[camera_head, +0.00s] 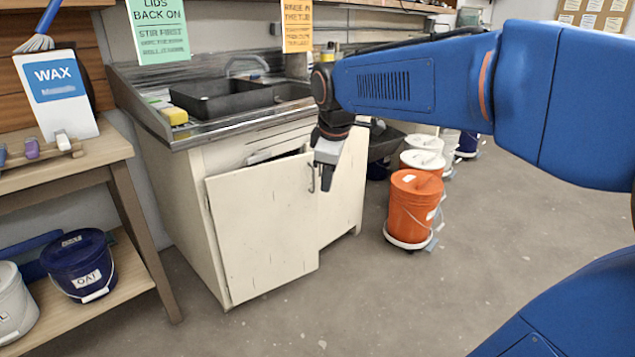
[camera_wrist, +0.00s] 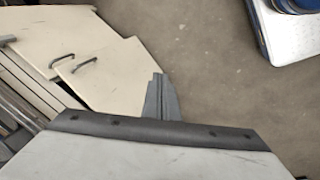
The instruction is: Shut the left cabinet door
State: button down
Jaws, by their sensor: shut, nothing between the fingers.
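The left cabinet door (camera_head: 262,232) is a cream panel under the sink in the head view. It stands ajar, swung out from the cabinet, with its free edge to the right and a dark bar handle (camera_head: 312,177) near that edge. The right door (camera_head: 345,190) is partly hidden behind it and my gripper. My gripper (camera_head: 326,186) is shut and empty, pointing down by the handle and free edge. I cannot tell if it touches. In the wrist view, my gripper's tips (camera_wrist: 158,78) show beside cream panels (camera_wrist: 115,85) with two dark handles.
A sink counter (camera_head: 215,125) tops the cabinet. An orange bucket (camera_head: 413,205) and white buckets (camera_head: 422,160) stand to the right. A wooden shelf (camera_head: 125,275) with a blue bucket (camera_head: 80,262) stands at left. The floor (camera_head: 390,300) in front is clear.

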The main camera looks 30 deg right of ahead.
jog(key=s+a+f+m+t, duration=0.1)
jog(key=s+a+f+m, duration=0.1)
jog(key=s+f+m, duration=0.55)
jog(key=m+t, duration=0.3)
jog(key=t, duration=1)
send_near(314, 177)
jog(key=shift+h, duration=0.3)
jog(key=w, duration=0.6)
jog(key=shift+w+d, duration=0.2)
jog(key=shift+w, duration=0.05)
